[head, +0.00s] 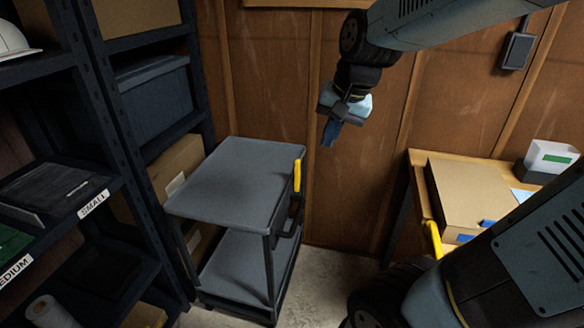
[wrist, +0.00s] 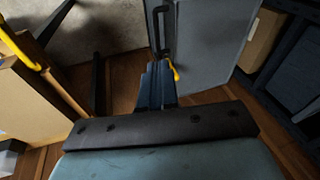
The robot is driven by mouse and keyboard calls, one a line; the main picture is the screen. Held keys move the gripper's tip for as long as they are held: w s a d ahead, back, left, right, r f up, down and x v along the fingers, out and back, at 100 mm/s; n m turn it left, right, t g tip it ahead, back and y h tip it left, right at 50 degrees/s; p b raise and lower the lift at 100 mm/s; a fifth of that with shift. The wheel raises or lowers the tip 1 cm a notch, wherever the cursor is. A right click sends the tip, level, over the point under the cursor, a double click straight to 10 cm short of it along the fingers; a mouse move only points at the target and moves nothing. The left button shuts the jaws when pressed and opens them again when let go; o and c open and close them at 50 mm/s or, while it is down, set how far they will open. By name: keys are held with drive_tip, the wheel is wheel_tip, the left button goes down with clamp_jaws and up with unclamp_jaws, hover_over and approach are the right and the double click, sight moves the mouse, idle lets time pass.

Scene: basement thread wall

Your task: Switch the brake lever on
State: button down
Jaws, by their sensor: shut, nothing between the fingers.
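A grey two-shelf cart (head: 235,175) stands beside the shelving. A yellow lever (head: 297,176), which looks like the brake lever, stands upright at the cart's right side. In the wrist view a yellow piece (wrist: 174,69) shows at the cart's edge, just right of my fingertips and partly hidden behind them. My gripper (head: 331,133) hangs above and right of the cart, pointing down, with its blue fingers together and empty. The fingers also show in the wrist view (wrist: 157,75). I cannot tell whether they touch the lever, but the head view shows them apart from it.
Dark shelving (head: 120,130) with bins and boxes stands close at the cart's left. A wooden desk (head: 415,170) with a cardboard box (head: 470,190) is at the right. A second yellow curved bar (head: 433,240) shows by the desk. Bare floor (head: 325,275) lies between cart and desk.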

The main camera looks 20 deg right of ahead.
drive_tip(key=w+a+f+m+g+h, duration=0.2)
drive_tip(key=w+f+m+h, duration=0.1)
drive_tip(key=w+f+m, duration=0.55)
drive_tip(key=w+a+f+m+g+h, duration=0.15)
drive_tip(key=w+f+m, duration=0.35)
drive_tip(key=w+f, duration=0.6)
drive_tip(key=shift+w+a+m+t+h, duration=1.45)
drive_tip(key=shift+w+a+m+h, duration=0.6)
drive_tip(key=shift+a+m+h, duration=0.15)
drive_tip(key=shift+f, duration=0.1)
hover_over(297, 179)
drive_tip(key=s+a, duration=0.2)
wheel_tip(297, 179, down, 8)
drive_tip(key=shift+w, duration=0.2)
drive_tip(key=shift+a, duration=0.1)
